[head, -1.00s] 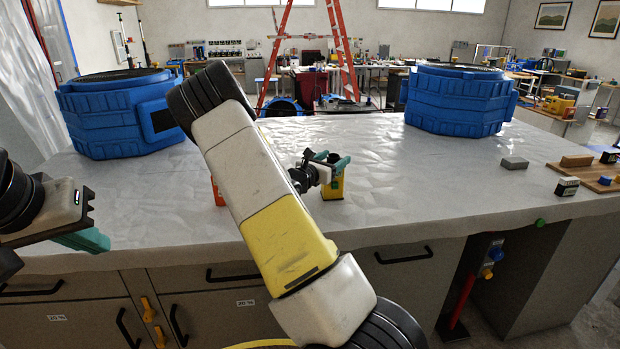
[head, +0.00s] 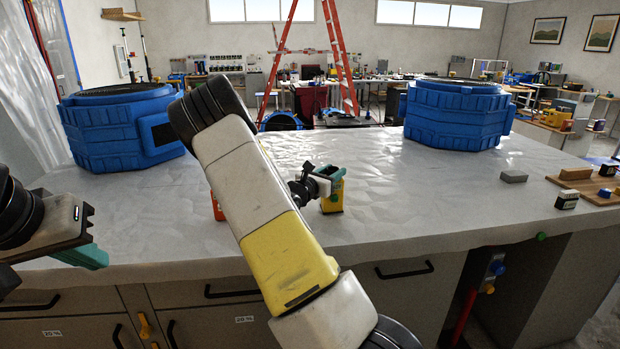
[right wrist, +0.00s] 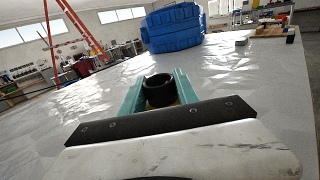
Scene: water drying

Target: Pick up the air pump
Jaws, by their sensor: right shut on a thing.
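A small yellow object with a dark top, which I take to be the air pump (head: 332,204), is at the middle of the grey worktop in the head view. My right gripper (head: 331,176) is at its top with teal fingers. In the right wrist view the fingers (right wrist: 158,92) are shut on its round black top (right wrist: 158,90), one on each side. Whether its base touches the worktop is unclear. My left gripper (head: 82,256) is at the left front edge, away from the pump. Only its teal side shows, so its opening is hidden.
Blue octagonal containers stand at the worktop's back left (head: 115,130) and back right (head: 455,115). A grey block (head: 513,176) and a wooden board (head: 590,184) lie at right. An orange object (head: 217,207) is partly hidden behind my right arm. The worktop (head: 420,190) between is mostly clear.

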